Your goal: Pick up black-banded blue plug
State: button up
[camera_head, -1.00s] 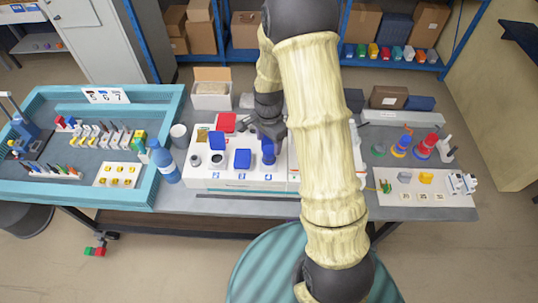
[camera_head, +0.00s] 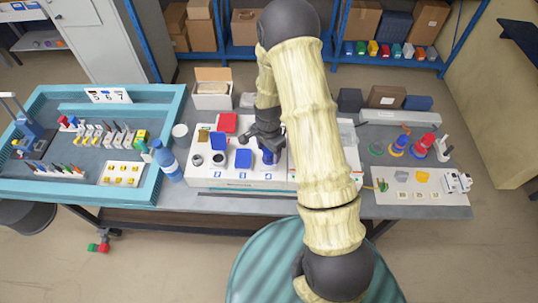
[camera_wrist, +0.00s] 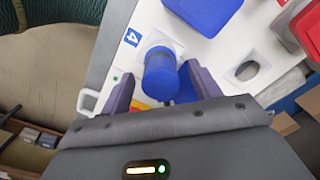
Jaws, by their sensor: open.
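A blue cylindrical plug (camera_wrist: 160,75) stands in the white socket box (camera_head: 210,180), by the label 4. It also shows in the head view (camera_head: 267,157), partly hidden behind my gripper. My gripper (camera_head: 266,139) is open over the plug. In the wrist view its two dark fingers (camera_wrist: 158,86) stand on either side of the plug, with gaps between them and it. The plug's lower part is hard to see.
A red lid (camera_head: 227,123) is further back. A blue bottle (camera_head: 167,160) stands left of the box. A teal tray (camera_head: 150,187) fills the left.

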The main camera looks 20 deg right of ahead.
jog(key=shift+c, duration=0.4)
jog(key=c, duration=1)
jog(key=shift+r, duration=0.1)
jog(key=shift+c, duration=0.2)
jog(key=shift+w+r+b, duration=0.1)
jog(key=shift+r+b, duration=0.3)
jog(key=shift+r, duration=0.2)
notch_tip(320, 180, up, 9)
jog(key=b, duration=0.2)
jog(key=shift+f+b, duration=0.2)
jog(key=shift+b, duration=0.15)
